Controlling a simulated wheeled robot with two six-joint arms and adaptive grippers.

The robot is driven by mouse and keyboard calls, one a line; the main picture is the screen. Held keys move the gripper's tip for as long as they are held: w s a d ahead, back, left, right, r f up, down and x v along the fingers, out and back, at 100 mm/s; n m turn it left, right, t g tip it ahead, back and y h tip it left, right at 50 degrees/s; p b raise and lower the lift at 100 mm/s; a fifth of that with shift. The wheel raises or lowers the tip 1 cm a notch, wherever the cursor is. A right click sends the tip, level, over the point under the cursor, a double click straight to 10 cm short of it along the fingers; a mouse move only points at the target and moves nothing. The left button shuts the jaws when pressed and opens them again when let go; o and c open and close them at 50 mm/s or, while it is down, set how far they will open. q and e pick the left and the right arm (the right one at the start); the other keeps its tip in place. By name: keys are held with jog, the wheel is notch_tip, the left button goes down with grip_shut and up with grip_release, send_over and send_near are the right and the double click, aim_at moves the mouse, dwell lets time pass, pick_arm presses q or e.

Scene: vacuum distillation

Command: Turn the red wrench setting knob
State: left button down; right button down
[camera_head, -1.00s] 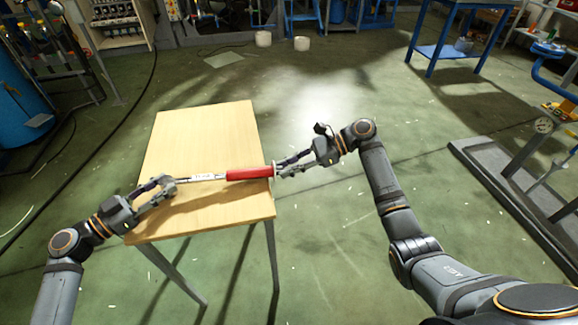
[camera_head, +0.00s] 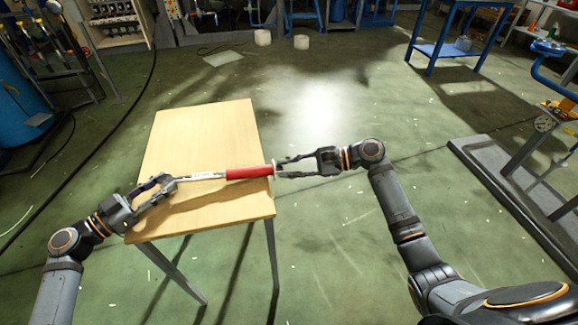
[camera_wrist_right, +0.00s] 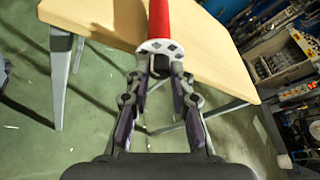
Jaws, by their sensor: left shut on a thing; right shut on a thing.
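The wrench has a red handle (camera_head: 248,173) and a silver shaft (camera_head: 207,176), held level above the wooden table. My left gripper (camera_head: 168,182) is shut on the wrench's silver end at the left. The setting knob (camera_head: 274,169) is at the right end of the red handle, just past the table's right edge. My right gripper (camera_head: 281,167) is shut on this knob. In the right wrist view, the red handle (camera_wrist_right: 174,18) ends in a pale flange (camera_wrist_right: 160,46), with the fingertips of my right gripper (camera_wrist_right: 160,66) at the knob behind it.
The wooden table (camera_head: 200,130) is otherwise bare. Green floor (camera_head: 330,240) lies open to the right of it. A grey platform (camera_head: 500,180) stands at the far right, and a blue table (camera_head: 450,50) stands at the back right.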

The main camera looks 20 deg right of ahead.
pick_arm(q)
jog(key=shift+f, duration=0.1)
pick_arm(e)
jog(key=shift+s+f+n+t, duration=0.1)
jog(key=shift+n+t, duration=0.5)
jog(key=shift+n, duration=0.1)
jog(key=c, duration=1.2)
grip_release()
jog(key=shift+o, duration=0.2)
jog(key=v, duration=1.2)
jog(key=shift+f+y, duration=0.25)
jog(key=shift+y, duration=0.05)
jog(key=shift+d, duration=0.15)
pick_arm(q)
jog(key=c, duration=0.8)
grip_release()
jog(key=shift+c, duration=0.2)
